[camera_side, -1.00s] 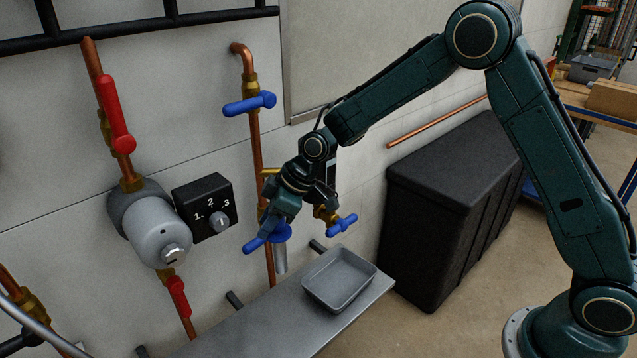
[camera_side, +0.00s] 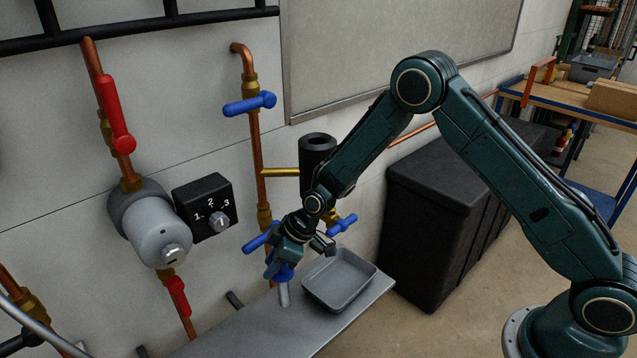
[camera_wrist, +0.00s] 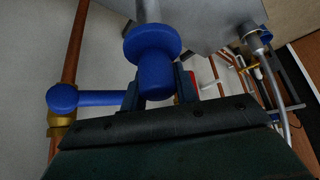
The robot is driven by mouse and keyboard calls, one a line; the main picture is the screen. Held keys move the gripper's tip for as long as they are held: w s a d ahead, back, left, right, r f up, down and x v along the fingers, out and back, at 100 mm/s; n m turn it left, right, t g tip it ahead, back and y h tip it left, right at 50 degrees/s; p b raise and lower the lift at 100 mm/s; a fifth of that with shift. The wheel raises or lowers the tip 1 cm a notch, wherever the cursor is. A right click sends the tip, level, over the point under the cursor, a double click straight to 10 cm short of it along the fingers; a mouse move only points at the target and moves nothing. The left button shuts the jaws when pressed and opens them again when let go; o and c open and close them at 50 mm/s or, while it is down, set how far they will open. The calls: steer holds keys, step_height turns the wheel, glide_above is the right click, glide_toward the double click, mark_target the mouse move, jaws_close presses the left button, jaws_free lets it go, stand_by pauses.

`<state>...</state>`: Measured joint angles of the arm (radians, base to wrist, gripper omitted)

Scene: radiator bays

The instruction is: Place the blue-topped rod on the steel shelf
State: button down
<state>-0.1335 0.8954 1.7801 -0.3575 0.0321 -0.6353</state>
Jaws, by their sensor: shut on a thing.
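My gripper (camera_side: 283,264) is shut on the blue-topped rod (camera_side: 284,296), holding it by its blue top. The rod is close to upright, with its grey shaft pointing down. In the side view its lower end lies over the wall-side edge of the steel shelf (camera_side: 290,331), left of the tray; I cannot tell whether it touches. In the wrist view the blue top (camera_wrist: 153,62) sits between the fingers, and the grey shaft runs up out of frame in front of the grey shelf surface (camera_wrist: 205,22).
A grey tray (camera_side: 340,281) stands on the shelf's right end. Blue-handled valves (camera_side: 250,103) and copper pipes line the wall. A black open-topped cylinder (camera_side: 317,155) is behind my wrist, above the shelf. A black bin (camera_side: 440,225) stands right. The shelf's front left is clear.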

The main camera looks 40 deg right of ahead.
steer(key=shift+w+f, duration=0.1)
steer(key=shift+f, duration=2)
steer(key=shift+f, duration=1.9)
steer(key=c, duration=1.1)
jaws_free()
steer(key=shift+f, duration=0.1)
